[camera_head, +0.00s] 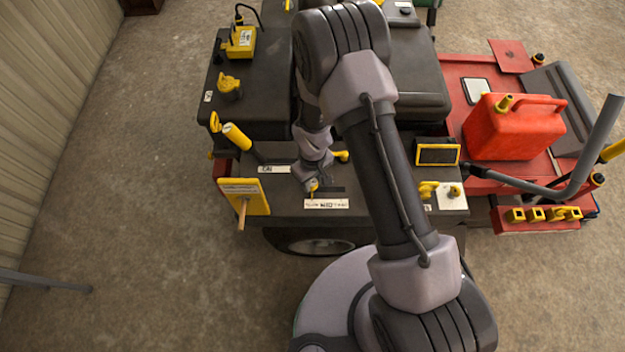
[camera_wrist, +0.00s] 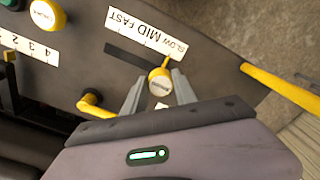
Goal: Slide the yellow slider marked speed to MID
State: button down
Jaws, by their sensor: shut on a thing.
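The yellow slider (camera_wrist: 160,80) is a round knob with a pale cap, standing between my gripper's two fingers in the wrist view. My gripper (camera_head: 314,188) is shut on it, low over the dark panel top. A dark slot (camera_wrist: 130,53) runs left from the knob, which is at the slot's right end in the wrist view. The white label (camera_wrist: 147,32) reads SLOW, MID, FAST and appears upside down there. The knob is on the SLOW side, clear of MID. In the head view the label (camera_head: 326,204) lies just in front of the gripper, and the knob is mostly hidden.
A yellow lever (camera_wrist: 92,103) sits beside the left finger in the wrist view. In the head view, a yellow board (camera_head: 245,196) stands left of the gripper, with a display (camera_head: 437,154) and yellow knob (camera_head: 428,190) to the right. A red can (camera_head: 515,128) is farther right.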

aim_at(327, 190)
dwell(0.3)
jog(key=d, duration=0.4)
jog(key=shift+s+d, duration=0.1)
jog(key=shift+d, duration=0.15)
jog(key=c, duration=1)
grip_release()
jog(key=shift+r, duration=0.1)
notch_tip(327, 190, up, 17)
jog(key=p, duration=0.5)
jog(key=shift+r+p, duration=0.15)
jog(key=shift+p, duration=0.25)
